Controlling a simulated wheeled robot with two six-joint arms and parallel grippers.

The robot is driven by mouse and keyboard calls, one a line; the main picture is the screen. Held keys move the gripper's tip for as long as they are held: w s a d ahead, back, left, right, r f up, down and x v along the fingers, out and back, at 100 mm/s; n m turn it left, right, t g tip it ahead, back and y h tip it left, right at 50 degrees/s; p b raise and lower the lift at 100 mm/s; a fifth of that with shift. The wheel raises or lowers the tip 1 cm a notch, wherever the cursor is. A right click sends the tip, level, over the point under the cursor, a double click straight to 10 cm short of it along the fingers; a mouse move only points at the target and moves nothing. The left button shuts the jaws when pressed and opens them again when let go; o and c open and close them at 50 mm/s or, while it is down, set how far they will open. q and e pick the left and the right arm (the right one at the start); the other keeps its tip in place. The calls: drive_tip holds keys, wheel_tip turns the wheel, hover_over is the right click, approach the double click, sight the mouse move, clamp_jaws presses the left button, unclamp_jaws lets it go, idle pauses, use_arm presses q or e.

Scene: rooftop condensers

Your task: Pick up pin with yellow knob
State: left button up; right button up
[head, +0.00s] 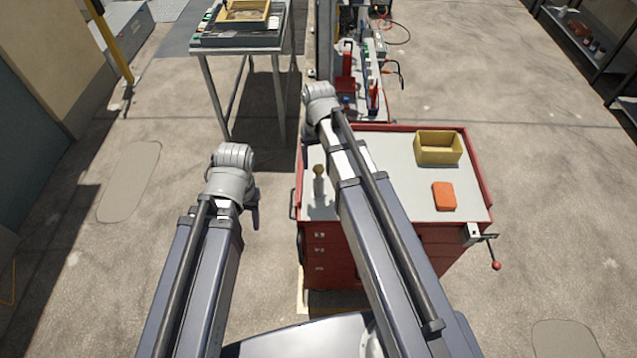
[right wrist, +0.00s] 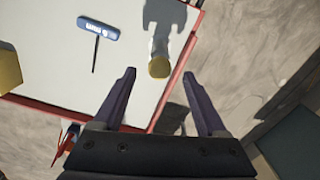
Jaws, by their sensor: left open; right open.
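The pin with yellow knob (head: 318,170) stands upright near the left edge of the cart's pale top, left of my right arm in the head view. In the right wrist view, its round yellow knob (right wrist: 159,68) shows just beyond and between my right fingertips, with a grey shank behind it. My right gripper (right wrist: 158,76) is open and empty, apart from the pin. In the head view the right arm's wrist reaches over the cart's far left corner, its fingers hidden. My left gripper (head: 252,212) is left of the cart, open, its fingers mostly hidden by the wrist.
The red cart (head: 478,172) carries a yellow bin (head: 438,149) and an orange block (head: 444,196). A blue-handled tool (right wrist: 97,29) lies near the pin. A vise-like handle (head: 484,237) juts from the cart's right front. A grey table (head: 235,49) stands at the back left.

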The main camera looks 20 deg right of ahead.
sight(319, 167)
drive_tip(key=shift+f+b, duration=2.6)
drive_tip(key=shift+f, duration=0.05)
drive_tip(key=shift+s+r, duration=0.1)
drive_tip(key=shift+c, duration=0.4)
clamp_jaws()
